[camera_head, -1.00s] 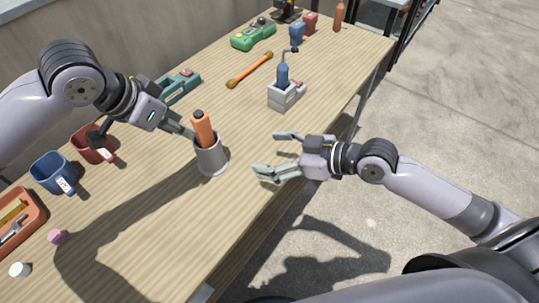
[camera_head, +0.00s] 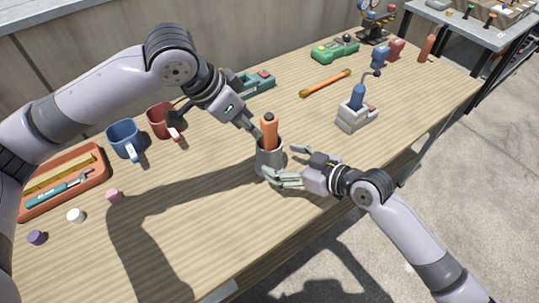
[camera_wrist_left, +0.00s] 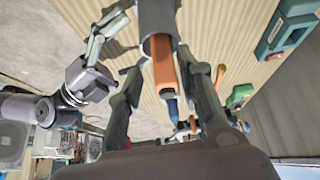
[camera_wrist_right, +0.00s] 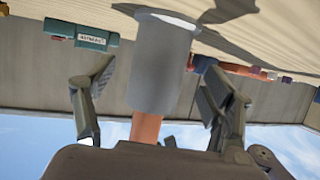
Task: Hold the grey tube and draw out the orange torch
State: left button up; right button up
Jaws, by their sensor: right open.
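The grey tube (camera_head: 270,158) stands upright on the table, with the orange torch (camera_head: 269,132) sticking up out of it. Its lower part is hidden inside. My left gripper (camera_wrist_left: 160,66) is open, its fingers on either side of the torch above the tube rim; the head view partly hides these fingertips. My right gripper (camera_head: 281,164) is open and low, its fingers reaching around the tube from the right. In the right wrist view the tube (camera_wrist_right: 160,65) lies between the two fingers, with gaps on both sides.
A grey holder with a blue-handled tool (camera_head: 356,115) stands right of the tube. Behind are an orange bar (camera_head: 325,83), a teal case (camera_head: 258,84) and a green device (camera_head: 335,49). Red (camera_head: 161,121) and blue (camera_head: 124,140) mugs and an orange tray (camera_head: 88,192) stand left. The front middle is clear.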

aim_at(269, 115)
jog(key=shift+x, duration=2.65)
jog(key=shift+c, duration=0.2)
